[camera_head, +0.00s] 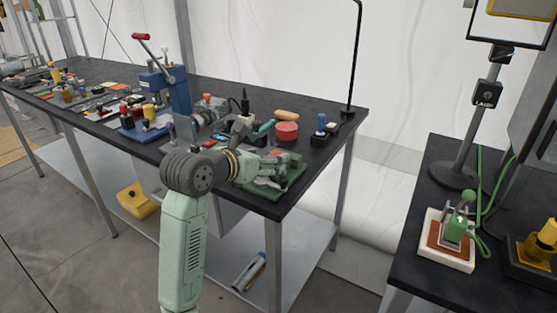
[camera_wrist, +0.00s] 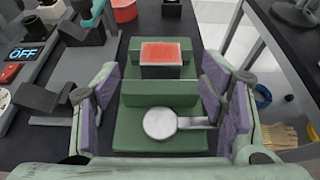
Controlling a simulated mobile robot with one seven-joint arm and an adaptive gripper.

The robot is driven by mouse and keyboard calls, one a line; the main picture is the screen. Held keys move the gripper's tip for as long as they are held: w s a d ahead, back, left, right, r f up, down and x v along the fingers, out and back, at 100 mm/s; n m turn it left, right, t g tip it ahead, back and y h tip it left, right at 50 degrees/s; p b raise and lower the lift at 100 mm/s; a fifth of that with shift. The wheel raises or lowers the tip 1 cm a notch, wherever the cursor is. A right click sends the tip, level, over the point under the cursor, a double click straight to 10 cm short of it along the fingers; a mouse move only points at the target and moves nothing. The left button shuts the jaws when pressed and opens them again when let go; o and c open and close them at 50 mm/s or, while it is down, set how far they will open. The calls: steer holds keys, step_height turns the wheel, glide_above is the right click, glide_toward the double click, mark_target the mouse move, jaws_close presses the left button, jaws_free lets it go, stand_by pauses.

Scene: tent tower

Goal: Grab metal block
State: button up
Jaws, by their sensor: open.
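In the wrist view, a small block (camera_wrist: 161,52) with a reddish top and dark grey sides sits in a green fixture (camera_wrist: 160,92). I cannot tell whether the red is its own colour or a reflection. A round silver metal piece (camera_wrist: 159,123) with a short flat arm lies on the fixture's nearer part. My gripper (camera_wrist: 158,80) is open, its purple-padded fingers on either side of the fixture, with nothing held. In the head view, my gripper (camera_head: 276,164) is over the green fixture (camera_head: 262,194) near the dark table's right front corner and hides most of it.
A red round tub (camera_head: 287,131) stands behind the fixture. A blue press (camera_head: 170,88) and many small tools crowd the table to the left. A thin black stand (camera_head: 355,60) rises at the right rear corner. A separate dark table (camera_head: 415,215) stands right, across a gap.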

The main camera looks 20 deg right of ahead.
mark_target(273, 151)
steer(key=p+x, duration=0.1)
steer(key=x, duration=0.3)
steer(key=shift+s+d+r+p, duration=0.1)
steer(key=shift+r+p, duration=0.1)
steer(key=shift+p, duration=0.15)
steer(key=shift+w+d+f, duration=0.25)
steer(key=c, duration=1.4)
steer(key=shift+r, duration=0.1)
steer(key=shift+c, duration=0.2)
